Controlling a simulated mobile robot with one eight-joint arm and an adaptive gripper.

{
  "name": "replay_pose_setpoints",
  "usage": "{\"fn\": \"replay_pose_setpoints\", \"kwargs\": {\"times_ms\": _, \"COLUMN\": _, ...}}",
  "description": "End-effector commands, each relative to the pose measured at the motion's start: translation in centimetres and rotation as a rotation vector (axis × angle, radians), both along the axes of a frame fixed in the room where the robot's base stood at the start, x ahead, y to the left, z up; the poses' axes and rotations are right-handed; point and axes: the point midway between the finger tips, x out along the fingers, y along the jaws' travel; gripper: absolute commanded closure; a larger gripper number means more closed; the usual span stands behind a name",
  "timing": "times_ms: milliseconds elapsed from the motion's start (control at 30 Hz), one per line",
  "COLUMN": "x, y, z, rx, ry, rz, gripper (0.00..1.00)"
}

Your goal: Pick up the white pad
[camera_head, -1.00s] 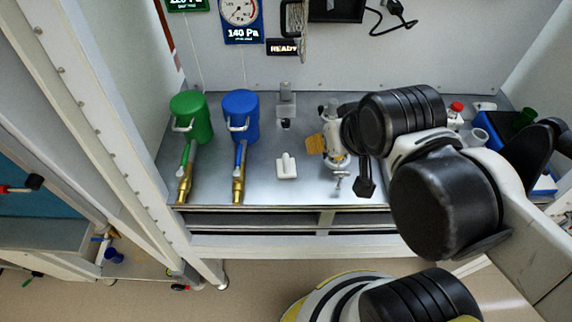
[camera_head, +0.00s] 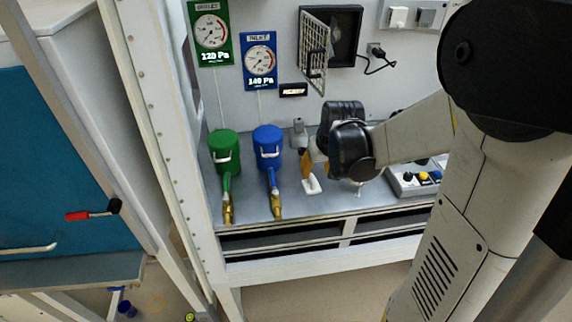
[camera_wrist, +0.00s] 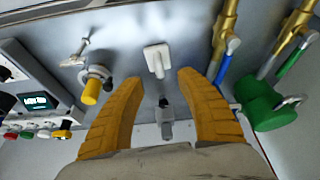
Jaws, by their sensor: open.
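The white pad (camera_head: 312,184) lies on the grey metal work surface, to the right of the blue canister. It looks like a small flat square with a raised grip on top. It also shows in the wrist view (camera_wrist: 157,59), at the top between and beyond the fingertips. My gripper (camera_head: 317,166) has yellow-orange fingers and hangs over the work surface, close to the pad. In the wrist view its fingers (camera_wrist: 158,75) are spread apart with nothing between them. The pad appears apart from both fingers. My wrist and arm hide part of the surface to the right.
A green canister (camera_head: 224,150) and a blue canister (camera_head: 267,146) with brass-ended valves stand to the left. A grey fitting (camera_head: 299,133) stands behind the pad. A yellow-knobbed valve (camera_wrist: 93,88) is beside it. A control box (camera_head: 415,182) is at right; an open hatch (camera_head: 314,50) hangs above.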

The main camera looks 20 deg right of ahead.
Motion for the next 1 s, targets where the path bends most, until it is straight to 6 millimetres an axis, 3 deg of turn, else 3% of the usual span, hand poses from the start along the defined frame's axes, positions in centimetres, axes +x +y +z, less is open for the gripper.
{"fn": "replay_pose_setpoints", "kwargs": {"times_ms": 133, "x": 1.0, "y": -0.2, "z": -2.8, "rx": 0.000, "ry": 0.000, "rz": 0.001, "gripper": 0.57}}
{"fn": "replay_pose_setpoints", "kwargs": {"times_ms": 433, "x": 1.9, "y": -0.3, "z": -4.9, "rx": -0.001, "ry": -0.001, "rz": 0.001, "gripper": 0.57}}
{"fn": "replay_pose_setpoints", "kwargs": {"times_ms": 700, "x": 3.5, "y": -0.7, "z": -8.6, "rx": -0.001, "ry": -0.001, "rz": 0.001, "gripper": 0.57}}
{"fn": "replay_pose_setpoints", "kwargs": {"times_ms": 933, "x": 3.6, "y": -0.7, "z": -8.6, "rx": -0.001, "ry": -0.001, "rz": 0.001, "gripper": 0.57}}
{"fn": "replay_pose_setpoints", "kwargs": {"times_ms": 967, "x": 3.6, "y": -0.7, "z": -8.6, "rx": 0.000, "ry": -0.001, "rz": 0.001, "gripper": 0.61}}
{"fn": "replay_pose_setpoints", "kwargs": {"times_ms": 1000, "x": 3.6, "y": -0.7, "z": -8.6, "rx": 0.000, "ry": -0.001, "rz": 0.001, "gripper": 0.73}}
